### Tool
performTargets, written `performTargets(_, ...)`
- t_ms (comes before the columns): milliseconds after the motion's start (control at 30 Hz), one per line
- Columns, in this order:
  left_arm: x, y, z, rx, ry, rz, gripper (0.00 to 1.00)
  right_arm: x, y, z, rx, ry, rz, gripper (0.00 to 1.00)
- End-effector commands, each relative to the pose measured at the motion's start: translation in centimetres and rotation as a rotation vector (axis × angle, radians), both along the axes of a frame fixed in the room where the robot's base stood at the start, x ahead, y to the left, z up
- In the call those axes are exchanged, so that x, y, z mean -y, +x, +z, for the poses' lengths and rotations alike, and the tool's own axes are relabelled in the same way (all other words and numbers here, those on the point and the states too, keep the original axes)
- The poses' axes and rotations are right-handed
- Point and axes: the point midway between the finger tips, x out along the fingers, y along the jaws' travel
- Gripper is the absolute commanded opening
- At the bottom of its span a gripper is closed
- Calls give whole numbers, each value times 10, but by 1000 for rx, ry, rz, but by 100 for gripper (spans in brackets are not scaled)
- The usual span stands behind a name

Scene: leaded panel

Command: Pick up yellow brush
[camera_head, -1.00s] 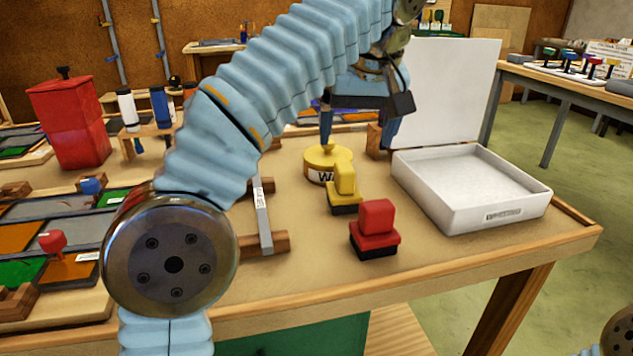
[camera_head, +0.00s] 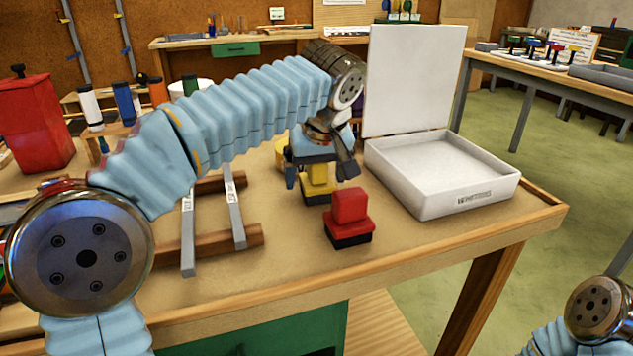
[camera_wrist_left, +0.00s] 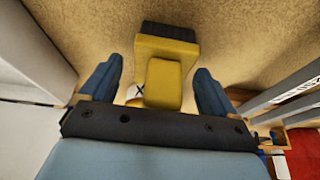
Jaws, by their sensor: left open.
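The yellow brush (camera_head: 319,191), a yellow block with a yellow handle and dark bristles underneath, stands on the table behind the red brush (camera_head: 349,217). My left gripper (camera_head: 319,176) is open and hangs over the yellow brush, one finger on each side of its handle. The left wrist view shows the yellow brush (camera_wrist_left: 166,50) between and ahead of the two blue fingers of my left gripper (camera_wrist_left: 154,86), with gaps on both sides of the handle. My right gripper is out of view; only part of my right arm shows at the lower right.
A yellow tin (camera_head: 281,152) is mostly hidden behind my left gripper. An open white box (camera_head: 470,206) with a raised lid stands to the right. Grey metal strips (camera_head: 188,240) lie across wooden bars to the left. Bare tabletop lies in front of the red brush.

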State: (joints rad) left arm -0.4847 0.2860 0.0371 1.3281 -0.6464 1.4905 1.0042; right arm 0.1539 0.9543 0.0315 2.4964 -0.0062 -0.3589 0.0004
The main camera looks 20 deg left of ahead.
Motion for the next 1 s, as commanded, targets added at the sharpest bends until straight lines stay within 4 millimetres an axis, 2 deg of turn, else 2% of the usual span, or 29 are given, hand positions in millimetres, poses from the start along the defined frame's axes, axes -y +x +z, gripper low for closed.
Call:
performTargets(100,-1,2,-7,0,-1,0,89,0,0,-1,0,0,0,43)
performTargets(300,-1,3,-7,1,0,0,88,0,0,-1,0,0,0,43)
performTargets(700,-1,3,-6,1,0,0,28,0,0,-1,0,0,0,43)
performTargets(1000,-1,3,-2,3,-1,-1,28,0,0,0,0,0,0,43)
